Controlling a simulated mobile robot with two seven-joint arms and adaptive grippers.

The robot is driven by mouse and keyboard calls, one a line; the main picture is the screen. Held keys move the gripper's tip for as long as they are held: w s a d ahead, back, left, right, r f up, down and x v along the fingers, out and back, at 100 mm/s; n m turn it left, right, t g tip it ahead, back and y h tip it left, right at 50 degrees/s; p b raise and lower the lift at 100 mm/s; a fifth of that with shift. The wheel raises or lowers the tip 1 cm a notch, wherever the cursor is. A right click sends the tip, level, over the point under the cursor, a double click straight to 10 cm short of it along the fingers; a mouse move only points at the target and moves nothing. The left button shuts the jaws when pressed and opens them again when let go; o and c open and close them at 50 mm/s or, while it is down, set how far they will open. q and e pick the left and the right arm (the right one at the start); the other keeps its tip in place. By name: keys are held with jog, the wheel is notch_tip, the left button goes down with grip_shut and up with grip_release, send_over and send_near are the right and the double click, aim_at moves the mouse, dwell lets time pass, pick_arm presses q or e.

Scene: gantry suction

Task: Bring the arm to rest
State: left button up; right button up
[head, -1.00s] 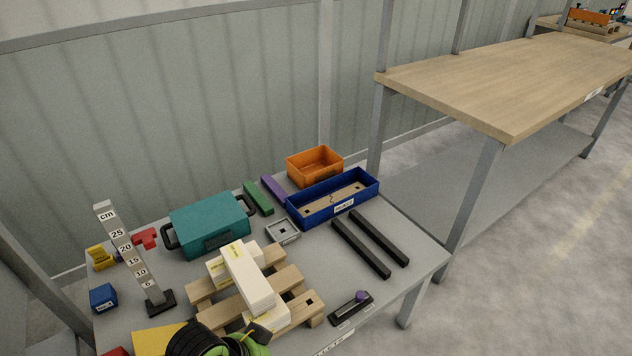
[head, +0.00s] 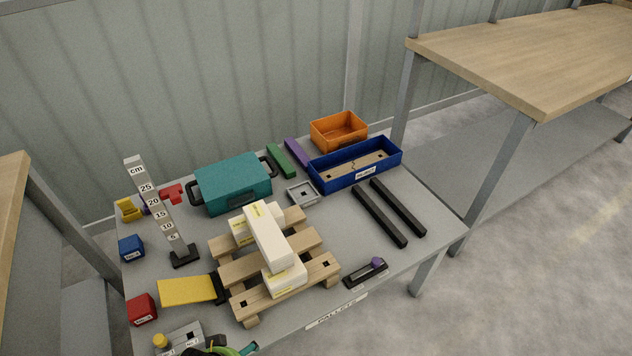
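Neither of my grippers can be made out in the head view. A black and green shape (head: 222,351) shows at the bottom edge, mostly cut off. I cannot tell whether it is part of an arm or a tool. On the grey table, a wooden pallet (head: 228,271) bears several stacked white boxes (head: 268,236) with yellow labels. The top box lies lengthwise across the ones below.
A teal case (head: 232,185), a blue tray (head: 396,157), an orange bin (head: 339,132) and an upright scale (head: 150,196) stand around the pallet. Two black bars (head: 380,215) lie at the right. A yellow plate (head: 186,291) and red block (head: 141,309) lie front left.

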pick_arm(q)
notch_tip(320, 180, down, 9)
jog(key=s+p, duration=0.1)
jog(key=s, duration=0.1)
jog(key=s+a+f+g+p, duration=0.2)
jog(key=s+a+f+p, duration=0.1)
jog(key=s+f, duration=1)
jog(key=s, duration=0.4)
jog(key=shift+f, duration=0.25)
